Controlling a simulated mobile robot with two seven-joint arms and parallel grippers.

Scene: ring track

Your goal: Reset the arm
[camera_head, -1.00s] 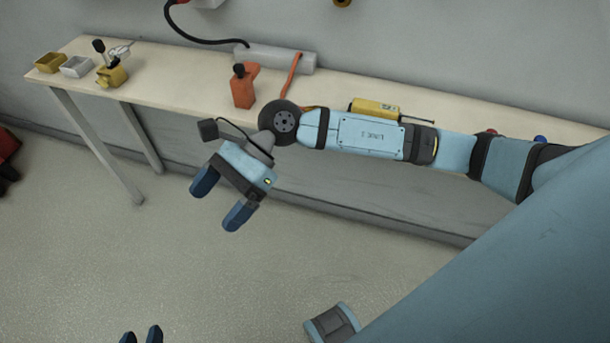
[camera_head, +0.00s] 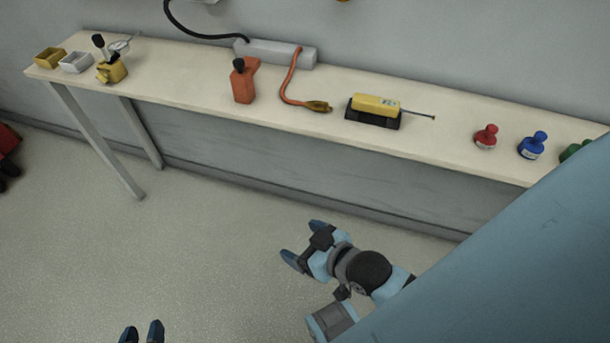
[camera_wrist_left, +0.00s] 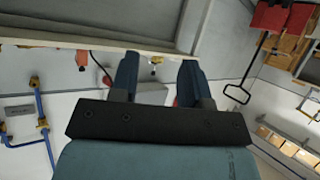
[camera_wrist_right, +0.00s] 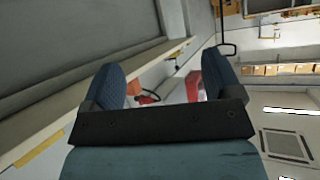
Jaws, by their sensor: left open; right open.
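My left gripper (camera_head: 141,333) shows only its two dark blue fingertips at the bottom edge of the head view. They stand apart with nothing between them. In the left wrist view its fingers (camera_wrist_left: 158,78) are also spread and empty. My right gripper (camera_head: 303,242) is in front of the bench, over the floor, pointing to the left. Its fingers are apart and empty. The right wrist view shows the same spread fingers (camera_wrist_right: 163,75). Most of my left arm is hidden below the head view's edge.
A long bench (camera_head: 200,90) runs along the wall. The floor (camera_head: 200,250) in front is clear.

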